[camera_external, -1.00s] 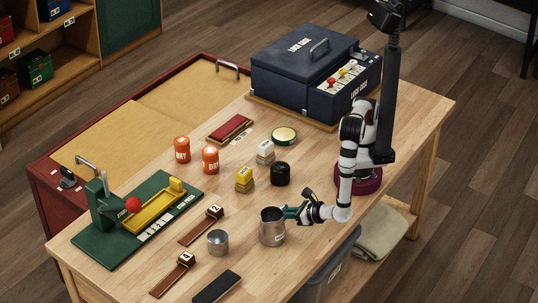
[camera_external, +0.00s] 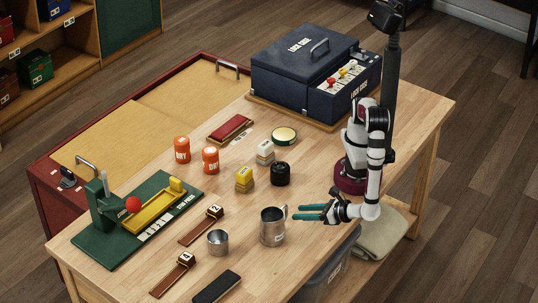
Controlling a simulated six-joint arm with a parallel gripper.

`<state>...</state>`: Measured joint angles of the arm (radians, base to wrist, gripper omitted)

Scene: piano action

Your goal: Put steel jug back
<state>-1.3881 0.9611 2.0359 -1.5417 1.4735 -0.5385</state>
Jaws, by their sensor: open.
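The steel jug (camera_external: 271,228) stands upright on the wooden table near its front edge, with its handle on the right side facing my gripper. My gripper (camera_external: 298,213), with green fingers, is just right of the jug. It is open and empty, and its fingers point left toward the handle. I cannot tell from this view whether a fingertip touches the handle.
A small steel cup (camera_external: 218,242) stands left of the jug. A black block (camera_external: 217,287) lies at the front edge. Wooden pieces (camera_external: 201,226), a black jar (camera_external: 280,174) and a yellow block (camera_external: 244,180) are nearby. A navy case (camera_external: 305,75) stands at the back. A grey bin (camera_external: 328,272) is below the table edge.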

